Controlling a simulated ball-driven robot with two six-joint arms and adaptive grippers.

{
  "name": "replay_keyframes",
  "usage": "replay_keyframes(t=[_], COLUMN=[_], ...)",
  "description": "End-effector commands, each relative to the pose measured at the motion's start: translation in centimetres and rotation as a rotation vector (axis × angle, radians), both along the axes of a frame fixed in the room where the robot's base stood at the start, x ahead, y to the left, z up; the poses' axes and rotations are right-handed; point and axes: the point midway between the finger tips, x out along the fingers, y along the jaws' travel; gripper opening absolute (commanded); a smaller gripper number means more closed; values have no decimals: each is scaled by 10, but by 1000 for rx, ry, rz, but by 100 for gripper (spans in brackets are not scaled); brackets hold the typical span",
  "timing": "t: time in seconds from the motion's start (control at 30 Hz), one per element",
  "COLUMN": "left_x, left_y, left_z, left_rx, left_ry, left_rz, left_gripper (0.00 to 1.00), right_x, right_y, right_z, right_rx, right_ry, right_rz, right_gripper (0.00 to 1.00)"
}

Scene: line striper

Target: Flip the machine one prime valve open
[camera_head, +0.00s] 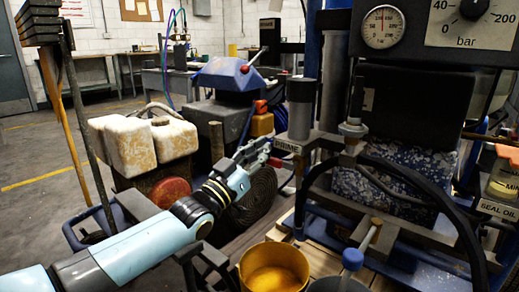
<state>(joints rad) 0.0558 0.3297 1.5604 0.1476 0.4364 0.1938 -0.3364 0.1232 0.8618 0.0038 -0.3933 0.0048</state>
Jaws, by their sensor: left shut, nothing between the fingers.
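The machine carries a PRIME label (288,147) on a plate below a grey cylinder (301,105). A small red part (276,162) shows just beneath the label, at the tip of my gripper; I cannot tell whether it is the valve handle or how it is set. My left gripper (263,152) reaches in from the lower left, shut with nothing held, its tips close to the label's left end. Contact is not clear. The tips partly cover the area around the valve. My right gripper is not in view.
A coiled dark hose (254,197) lies under my left gripper. A yellow bucket (273,268) stands at the front. A steering wheel (445,205) and a pressure gauge (384,27) are at the right.

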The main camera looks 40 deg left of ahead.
Motion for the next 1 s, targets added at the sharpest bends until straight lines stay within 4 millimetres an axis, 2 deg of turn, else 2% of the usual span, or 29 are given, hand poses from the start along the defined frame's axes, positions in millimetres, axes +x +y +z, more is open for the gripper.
replay_keyframes(t=[0.27,0.7,1.0], left_x=[0,0,0], left_y=[0,2,3], left_z=[0,-4,-9], left_rx=[1,-62,-133], left_ry=[-1,4,10], left_rz=[0,1,1], left_gripper=[0,0,0], right_x=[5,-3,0], right_y=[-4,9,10], right_z=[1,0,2], right_rx=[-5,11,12], right_ry=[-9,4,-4], right_rz=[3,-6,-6], right_gripper=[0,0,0])
